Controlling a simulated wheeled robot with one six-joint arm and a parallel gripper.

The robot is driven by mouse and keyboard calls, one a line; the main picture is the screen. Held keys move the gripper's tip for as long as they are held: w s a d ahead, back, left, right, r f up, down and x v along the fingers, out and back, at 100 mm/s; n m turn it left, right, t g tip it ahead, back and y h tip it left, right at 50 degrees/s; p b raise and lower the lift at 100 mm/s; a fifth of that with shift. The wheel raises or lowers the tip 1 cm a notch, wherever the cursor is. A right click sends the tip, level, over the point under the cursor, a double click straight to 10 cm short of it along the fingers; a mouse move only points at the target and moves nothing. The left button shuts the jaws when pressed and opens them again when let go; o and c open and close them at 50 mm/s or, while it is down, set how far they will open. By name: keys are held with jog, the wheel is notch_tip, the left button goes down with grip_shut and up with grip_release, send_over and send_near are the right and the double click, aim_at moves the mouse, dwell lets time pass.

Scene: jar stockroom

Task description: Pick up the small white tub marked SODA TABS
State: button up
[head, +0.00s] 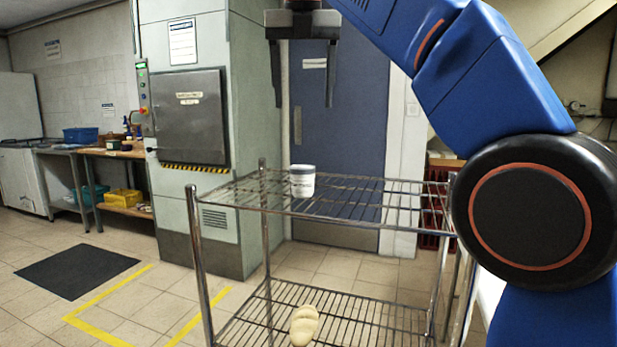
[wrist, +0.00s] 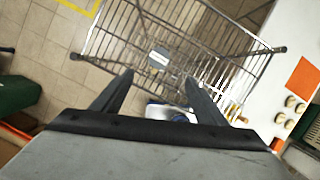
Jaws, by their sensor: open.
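A clear gap separates the fingertips from the lid. In the wrist view the open fingers of my gripper (wrist: 159,78) point towards the rack. A white and blue thing there (wrist: 166,112) is partly hidden by the gripper body; I cannot tell whether it is the tub.
The wire rack (head: 370,211) has raised corner posts. A cream-coloured lumpy object (head: 304,326) lies on its lower shelf. A blue door (head: 338,130) and a grey cabinet (head: 190,110) stand behind. The top shelf right of the tub looks clear.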

send_over(303, 167)
jog(key=s, duration=0.2)
jog(key=f, duration=1)
jog(key=shift+w+d+f, duration=0.15)
jog(key=shift+w+f, duration=0.05)
jog(key=shift+a+x, duration=0.2)
jog(key=shift+x, duration=3)
jog(key=c, duration=1.4)
